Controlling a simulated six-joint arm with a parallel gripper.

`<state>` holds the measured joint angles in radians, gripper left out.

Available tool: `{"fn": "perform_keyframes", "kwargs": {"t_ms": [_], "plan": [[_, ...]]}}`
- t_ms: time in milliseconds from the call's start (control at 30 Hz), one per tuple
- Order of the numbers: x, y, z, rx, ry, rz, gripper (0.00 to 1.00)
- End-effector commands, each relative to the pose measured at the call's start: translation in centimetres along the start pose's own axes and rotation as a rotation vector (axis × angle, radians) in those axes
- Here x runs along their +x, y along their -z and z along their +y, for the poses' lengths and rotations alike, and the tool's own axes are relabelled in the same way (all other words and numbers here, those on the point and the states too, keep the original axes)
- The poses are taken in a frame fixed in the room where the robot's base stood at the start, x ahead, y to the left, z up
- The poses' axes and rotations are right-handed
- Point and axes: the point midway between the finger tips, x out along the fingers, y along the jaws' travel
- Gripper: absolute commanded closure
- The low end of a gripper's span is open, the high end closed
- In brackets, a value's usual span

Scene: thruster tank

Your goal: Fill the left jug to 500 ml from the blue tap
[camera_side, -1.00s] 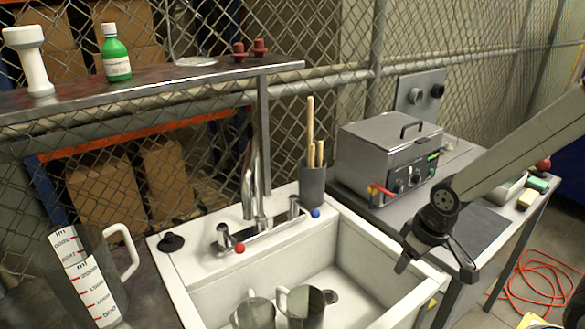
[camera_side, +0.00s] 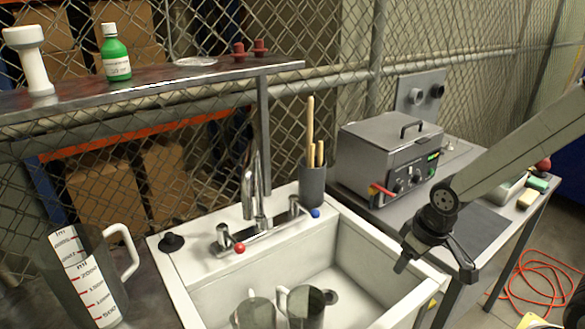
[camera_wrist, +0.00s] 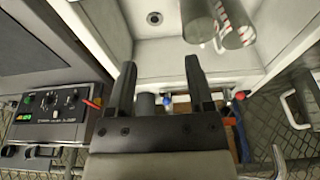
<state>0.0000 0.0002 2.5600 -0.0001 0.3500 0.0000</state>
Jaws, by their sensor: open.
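Two jugs stand side by side in the sink, cut off by the lower edge of the side view: the left jug (camera_side: 256,314) and the right jug (camera_side: 303,309). Their fill levels cannot be told. The tap spout (camera_side: 253,180) rises behind the sink, with a red-tipped handle (camera_side: 231,240) on its left and a blue-tipped handle (camera_side: 305,209) on its right. My gripper (camera_side: 437,264) is over the sink's right edge, clear of jugs and taps. In the wrist view my gripper (camera_wrist: 160,72) is open, with nothing between its fingers.
A large graduated jug (camera_side: 88,275) stands left of the sink (camera_side: 180,282). A dark holder with wooden sticks (camera_side: 313,185) stands behind the blue handle. A metal bath (camera_side: 390,155) with a red lever is to the right. A shelf (camera_side: 150,90) spans the upper left.

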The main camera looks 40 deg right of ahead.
Motion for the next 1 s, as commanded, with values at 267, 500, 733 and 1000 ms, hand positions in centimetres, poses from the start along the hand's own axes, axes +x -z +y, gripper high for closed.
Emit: {"fn": "perform_keyframes", "kwargs": {"t_ms": [267, 500, 733, 1000], "plan": [[0.1, 1.1, 0.1, 0.020, 0.002, -0.003, 0.19], [0.5, 5.5, 0.3, 0.099, 0.009, -0.022, 0.19], [1.4, 11.3, 0.8, 0.212, 0.024, -0.050, 0.19], [2.8, 17.6, 1.4, 0.342, 0.048, -0.084, 0.19]]}}
